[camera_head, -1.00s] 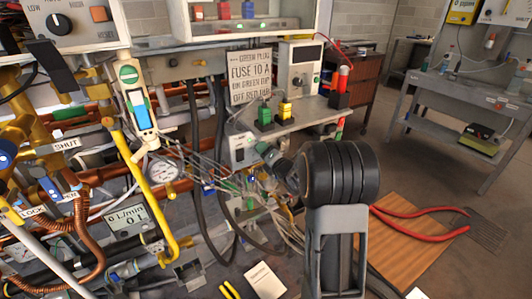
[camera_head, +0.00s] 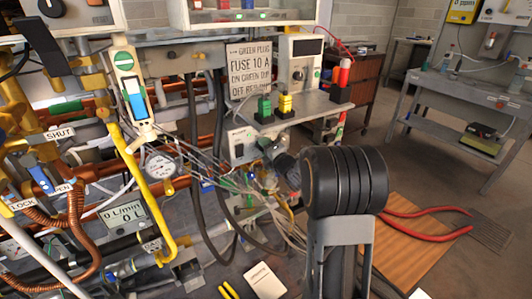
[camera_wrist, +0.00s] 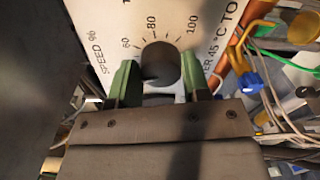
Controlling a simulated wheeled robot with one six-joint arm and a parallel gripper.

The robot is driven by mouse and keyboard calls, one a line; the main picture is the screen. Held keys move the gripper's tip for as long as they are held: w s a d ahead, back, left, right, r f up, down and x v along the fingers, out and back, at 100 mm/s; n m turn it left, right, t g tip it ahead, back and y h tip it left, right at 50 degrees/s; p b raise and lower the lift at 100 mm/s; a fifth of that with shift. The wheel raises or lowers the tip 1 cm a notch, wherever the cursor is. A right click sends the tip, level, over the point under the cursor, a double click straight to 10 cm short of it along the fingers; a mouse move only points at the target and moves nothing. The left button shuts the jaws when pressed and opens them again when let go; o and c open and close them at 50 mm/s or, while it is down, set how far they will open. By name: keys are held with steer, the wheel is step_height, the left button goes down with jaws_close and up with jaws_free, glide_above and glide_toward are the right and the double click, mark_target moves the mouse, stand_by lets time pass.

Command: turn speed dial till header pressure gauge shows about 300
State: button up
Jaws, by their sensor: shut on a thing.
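The black speed dial (camera_wrist: 160,63) sits on a white panel (camera_wrist: 215,20) marked "SPEED %", with 60, 80 and 100 printed around it. My gripper (camera_wrist: 161,80) has its two green fingers on either side of the dial and is shut on it. The dial's pointer is too dark to make out. In the head view my gripper (camera_head: 265,144) is at the small white box (camera_head: 238,141), and the dial is hidden there. A round white pressure gauge (camera_head: 160,166) stands to the left among the pipes; its reading is too small to tell.
Loose wires (camera_head: 235,185) hang below the box. Green and yellow plugs (camera_head: 285,103) stand on the shelf above. Red-handled pliers (camera_head: 430,225) lie on a board at right.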

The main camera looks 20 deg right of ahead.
steer(key=m+p, duration=0.1)
steer(key=m, duration=0.8)
steer(key=m+p, duration=0.1)
steer(key=m, duration=0.7)
steer(key=m+p, duration=0.2)
steer(key=m, duration=0.7)
steer(key=shift+a+f+m, duration=0.2)
steer(key=shift+a+m, duration=0.1)
stand_by(0.4)
steer(key=o, duration=0.9)
